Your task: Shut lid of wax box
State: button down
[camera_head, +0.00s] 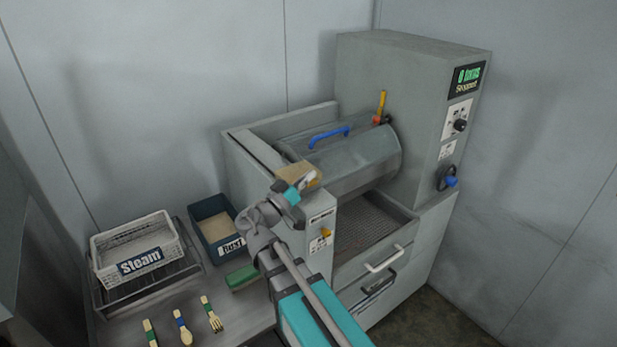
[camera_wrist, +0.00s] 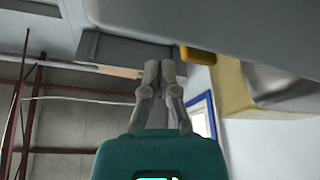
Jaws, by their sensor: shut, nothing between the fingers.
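A small tan box (camera_head: 293,170), which looks like the wax box, sits on the front left top of the grey machine. My gripper (camera_head: 310,177) is right at it, partly covering it, so the lid's position cannot be made out there. In the wrist view my gripper's fingers (camera_wrist: 166,66) are shut together and empty. Their tips are close to a grey plate (camera_wrist: 110,48) under a large pale surface; contact cannot be told. A yellow piece (camera_wrist: 198,55) shows just right of the tips.
The machine's drum (camera_head: 360,160) has a blue handle (camera_head: 329,137) just behind the gripper. A drawer (camera_head: 372,262) is below. Left are a white "Steam" basket (camera_head: 145,262), a dark blue "Rest" bin (camera_head: 206,211), a green block (camera_head: 241,277) and several wooden utensils (camera_head: 183,327).

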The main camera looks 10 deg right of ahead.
jog(key=a+r+b+v, duration=0.1)
jog(key=b+v, duration=0.1)
jog(key=v, duration=0.7)
jog(key=shift+w+a+r, duration=0.15)
jog(key=shift+w+a, duration=0.05)
dwell(0.7)
